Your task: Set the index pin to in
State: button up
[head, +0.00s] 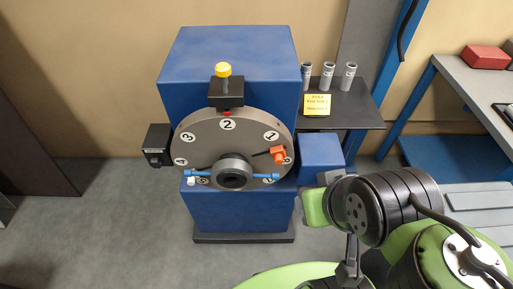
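The index pin (223,70) has a yellow knob and stands upright in a black block at the top of the grey numbered disc (205,136) on the blue machine. A small red spot shows just under the block, above the number 2. How deep the pin sits is hard to tell from here. My gripper (347,274) seems to be the dark part at the bottom edge, partly cut off and well below and right of the pin. I see nothing in it, and its fingers are not clear.
An orange clamp (278,154) and a blue crossbar handle (202,174) with a dark hub stick out from the disc. A dark shelf (350,113) at right holds three grey tubes and a yellow note. A blue-framed bench (455,80) stands far right. Floor at left is clear.

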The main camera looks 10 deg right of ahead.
aim_at(223, 69)
jog(key=l+u, duration=0.1)
jog(key=u, duration=0.3)
jog(key=i+l+u, duration=0.1)
jog(key=u, duration=0.3)
jog(key=l+u, duration=0.1)
jog(key=u, duration=0.3)
jog(key=l+u, duration=0.15)
jog(key=u, duration=0.25)
jog(key=l+u, duration=0.15)
jog(key=u, duration=0.25)
jog(key=i, duration=0.05)
